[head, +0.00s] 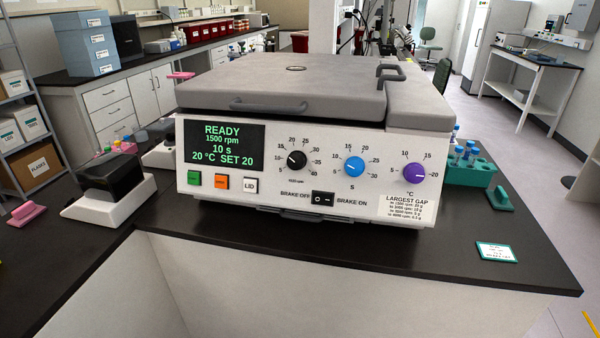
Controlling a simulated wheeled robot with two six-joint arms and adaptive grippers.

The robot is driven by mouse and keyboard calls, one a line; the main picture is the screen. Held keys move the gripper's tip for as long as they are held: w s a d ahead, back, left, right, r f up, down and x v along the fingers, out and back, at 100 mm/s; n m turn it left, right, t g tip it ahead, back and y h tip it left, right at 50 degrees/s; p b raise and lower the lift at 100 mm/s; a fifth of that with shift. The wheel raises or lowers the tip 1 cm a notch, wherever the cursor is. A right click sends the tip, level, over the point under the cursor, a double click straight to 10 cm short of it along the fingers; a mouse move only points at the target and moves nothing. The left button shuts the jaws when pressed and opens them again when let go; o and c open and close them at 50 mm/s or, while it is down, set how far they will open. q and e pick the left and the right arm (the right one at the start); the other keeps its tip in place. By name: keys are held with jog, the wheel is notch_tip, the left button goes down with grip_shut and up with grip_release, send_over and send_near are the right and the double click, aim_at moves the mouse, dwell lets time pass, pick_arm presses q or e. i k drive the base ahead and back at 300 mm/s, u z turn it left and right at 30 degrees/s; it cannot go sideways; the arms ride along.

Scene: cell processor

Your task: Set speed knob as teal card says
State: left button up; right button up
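The centrifuge (225,195) stands on the dark bench with its grey lid closed. Its display (222,145) reads READY, 1500 rpm, 10 s, 20 °C SET 20. The black speed knob (297,160) is right of the display, on a dial numbered up to 40, and its white mark is on the left side. A white card with a teal border (497,252) lies flat on the bench at right; its small print is unreadable here. Neither of my grippers is in view.
A blue knob (354,167) and a purple knob (413,174) sit right of the speed knob. Green, orange and LID buttons and a brake switch (322,198) are below. A teal tube rack (470,174) stands at right. The front bench strip is mostly clear.

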aim_at(296, 160)
jog(key=z, duration=1)
jog(key=i, duration=0.4)
jog(key=z, duration=0.4)
